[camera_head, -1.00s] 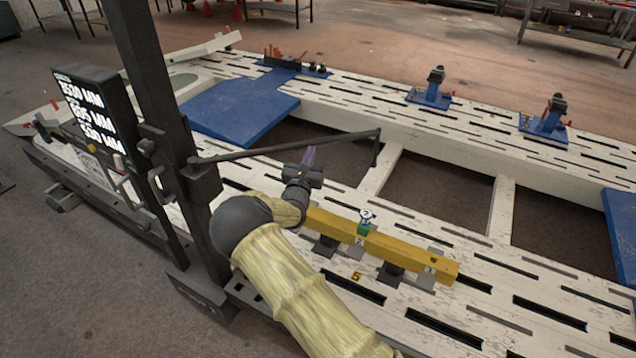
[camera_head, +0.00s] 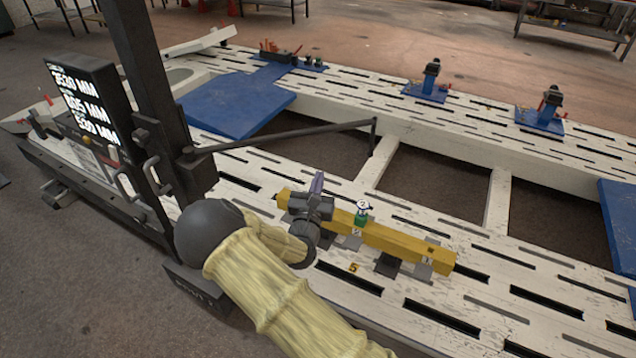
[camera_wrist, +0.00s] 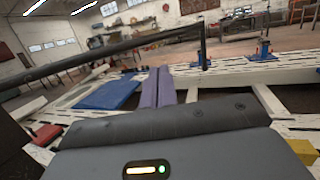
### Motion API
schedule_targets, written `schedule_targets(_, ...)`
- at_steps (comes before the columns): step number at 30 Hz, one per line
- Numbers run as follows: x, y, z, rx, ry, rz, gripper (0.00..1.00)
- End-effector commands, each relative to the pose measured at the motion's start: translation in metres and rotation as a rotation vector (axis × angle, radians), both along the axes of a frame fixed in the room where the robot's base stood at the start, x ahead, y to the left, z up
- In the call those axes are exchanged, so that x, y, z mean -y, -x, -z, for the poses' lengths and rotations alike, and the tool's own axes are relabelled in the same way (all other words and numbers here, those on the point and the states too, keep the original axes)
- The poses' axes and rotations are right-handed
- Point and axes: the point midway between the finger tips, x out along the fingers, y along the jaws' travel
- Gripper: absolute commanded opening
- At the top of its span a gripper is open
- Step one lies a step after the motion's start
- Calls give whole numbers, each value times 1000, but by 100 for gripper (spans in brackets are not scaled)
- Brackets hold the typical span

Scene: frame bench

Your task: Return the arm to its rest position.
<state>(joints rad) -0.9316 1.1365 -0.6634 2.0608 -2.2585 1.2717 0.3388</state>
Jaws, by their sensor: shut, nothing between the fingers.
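My gripper (camera_head: 317,183) is above the left part of a yellow beam (camera_head: 400,243) in the head view, hiding some of it. Its purple fingers also show in the wrist view (camera_wrist: 158,86), side by side and shut, with nothing between them. My arm has a cream ribbed sleeve and reaches up from the bottom of the head view. In the wrist view the fingers point across the bench toward the far side of the room.
The yellow beam lies on dark supports on the white slotted bench (camera_head: 470,322), with a green marker (camera_head: 361,218) on it. A dark post with a thin horizontal arm (camera_head: 285,136) and a display box (camera_head: 85,98) stand left. Blue plates (camera_head: 235,104) and clamps (camera_head: 431,80) lie beyond.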

Motion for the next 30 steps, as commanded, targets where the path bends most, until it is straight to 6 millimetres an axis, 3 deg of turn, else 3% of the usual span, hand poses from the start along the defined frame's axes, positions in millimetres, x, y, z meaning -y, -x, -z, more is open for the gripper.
schedule_targets(11, 2, -1, 0, 0, -1, 5, 0)
schedule_targets(14, 12, 1, -2, 0, -21, 39, 0)
schedule_targets(17, 39, 8, -7, -1, -83, 137, 0)
schedule_targets(20, 83, 25, -11, -10, -194, 310, 0)
schedule_targets(24, 146, 67, -9, -28, -402, 593, 0)
schedule_targets(27, 178, 103, -3, -40, -562, 782, 0)
schedule_targets(30, 197, 140, 5, -51, -731, 955, 0)
